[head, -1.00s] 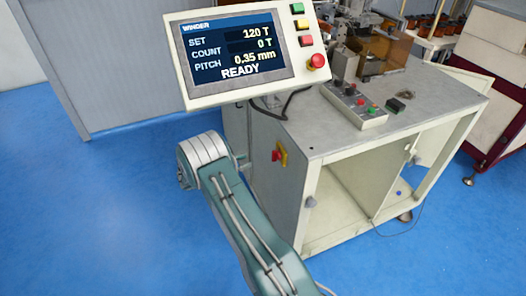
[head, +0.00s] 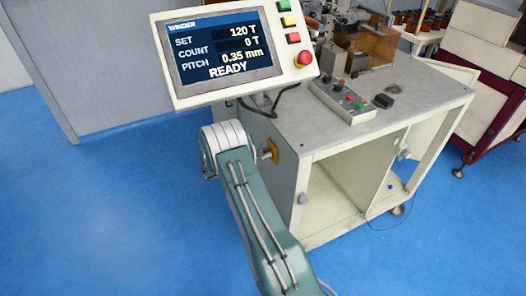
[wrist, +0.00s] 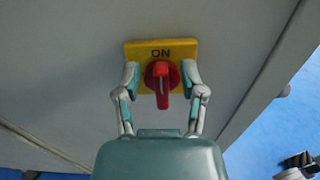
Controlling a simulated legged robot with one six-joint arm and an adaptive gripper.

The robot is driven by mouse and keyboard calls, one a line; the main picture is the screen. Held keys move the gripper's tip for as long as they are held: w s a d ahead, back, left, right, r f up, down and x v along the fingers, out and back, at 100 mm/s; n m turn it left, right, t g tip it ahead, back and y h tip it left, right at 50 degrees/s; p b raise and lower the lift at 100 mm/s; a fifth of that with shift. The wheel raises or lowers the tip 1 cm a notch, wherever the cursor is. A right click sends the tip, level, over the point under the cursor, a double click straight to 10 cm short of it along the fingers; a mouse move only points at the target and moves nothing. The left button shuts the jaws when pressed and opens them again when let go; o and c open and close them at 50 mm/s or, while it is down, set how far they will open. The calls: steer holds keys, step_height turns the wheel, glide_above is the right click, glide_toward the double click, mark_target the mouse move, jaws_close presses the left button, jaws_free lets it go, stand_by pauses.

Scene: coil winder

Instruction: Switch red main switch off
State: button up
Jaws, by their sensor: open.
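The red main switch (wrist: 161,82) is a rotary knob on a yellow plate (wrist: 133,50) marked ON, in the upper middle of the wrist view. Its handle points straight down in that view. My gripper (wrist: 160,80) is open, with one finger on each side of the red knob; whether the fingers touch it I cannot tell. In the head view the switch (head: 268,152) sits on the side of the winder cabinet (head: 295,170), partly hidden behind my arm. The gripper fingers are hidden there by my arm.
The control screen (head: 220,55) reads READY and hangs just above my arm, with buttons and a red emergency stop (head: 304,58) on its right. A small button box (head: 345,100) lies on the cabinet top. Blue floor (head: 90,210) is free at the left.

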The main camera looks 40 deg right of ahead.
steer(key=shift+a, duration=0.15)
jaws_close()
steer(key=shift+n, duration=0.3)
steer(key=shift+w+d+f+n, duration=0.15)
steer(key=shift+w+f+n, duration=0.2)
steer(key=shift+n, duration=2.5)
steer(key=shift+w+d+f+n, duration=0.15)
steer(key=shift+w+f+n, duration=0.15)
steer(key=shift+n, duration=2.5)
steer(key=shift+w+d+f+n, duration=0.15)
steer(key=shift+w+f+n, duration=0.2)
steer(key=shift+n, duration=2.5)
steer(key=shift+s, duration=0.1)
